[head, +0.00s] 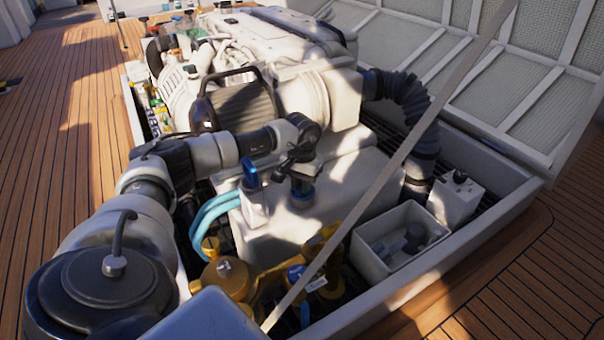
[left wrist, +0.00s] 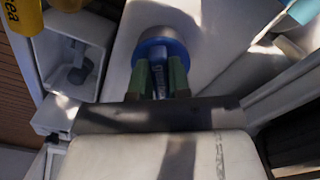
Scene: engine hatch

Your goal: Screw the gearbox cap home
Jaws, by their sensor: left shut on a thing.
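The gearbox cap (left wrist: 152,44) is a round blue cap with a raised grip bar, seen in the left wrist view on a pale housing. In the left wrist view the green-padded fingers (left wrist: 163,78) are shut on the cap's grip bar, one on each side. The thread under the cap is hidden, and I cannot tell how deep it sits. My right gripper is not in view.
A blue-handled valve (head: 250,172) with light blue hoses (head: 212,212) stands close left of the cap. A grey diagonal strut (head: 400,150) crosses to the right. An open bin (head: 365,258) and yellow-brown pipework (head: 228,275) lie nearer. The engine (head: 250,40) rises behind.

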